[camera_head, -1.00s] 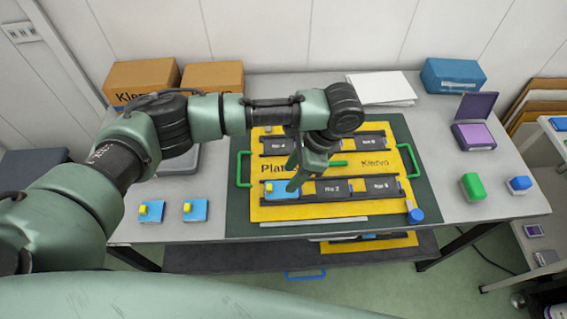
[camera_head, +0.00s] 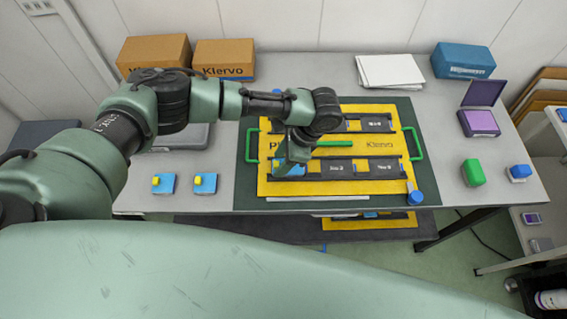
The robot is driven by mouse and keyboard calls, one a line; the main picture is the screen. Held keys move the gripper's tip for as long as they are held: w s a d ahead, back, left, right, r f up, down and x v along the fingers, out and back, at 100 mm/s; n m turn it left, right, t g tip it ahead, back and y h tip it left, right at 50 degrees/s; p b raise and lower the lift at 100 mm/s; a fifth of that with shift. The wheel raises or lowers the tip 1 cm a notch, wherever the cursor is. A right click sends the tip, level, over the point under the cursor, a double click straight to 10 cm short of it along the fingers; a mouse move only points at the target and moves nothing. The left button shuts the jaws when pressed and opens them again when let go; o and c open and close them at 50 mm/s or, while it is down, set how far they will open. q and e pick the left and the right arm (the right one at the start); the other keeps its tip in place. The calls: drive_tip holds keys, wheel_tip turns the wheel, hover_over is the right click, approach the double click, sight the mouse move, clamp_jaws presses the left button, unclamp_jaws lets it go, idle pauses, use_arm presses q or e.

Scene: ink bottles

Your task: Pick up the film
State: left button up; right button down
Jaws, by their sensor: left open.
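A yellow plate (camera_head: 380,185) with dark slots lies on a dark green mat (camera_head: 425,180). Thin blue pieces with yellow tabs, possibly film, lie on the table to the left: one piece (camera_head: 163,186) and another beside it (camera_head: 206,184). Another blue piece (camera_head: 283,170) shows at the left end of the plate's front row, mostly hidden by my left gripper. My left gripper (camera_head: 288,167) is open and points down over that slot; whether it touches the blue piece cannot be told. My right gripper is out of view.
A green bar (camera_head: 335,144) lies across the plate's middle. A blue-capped bottle (camera_head: 415,198) stands at its front right corner. A green block (camera_head: 474,173), a blue block (camera_head: 519,172) and an open purple box (camera_head: 479,123) stand to the right. Cardboard boxes (camera_head: 224,60) stand behind.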

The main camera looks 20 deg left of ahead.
use_arm(q)
drive_tip(key=c, duration=0.5)
drive_tip(key=shift+r, duration=0.1)
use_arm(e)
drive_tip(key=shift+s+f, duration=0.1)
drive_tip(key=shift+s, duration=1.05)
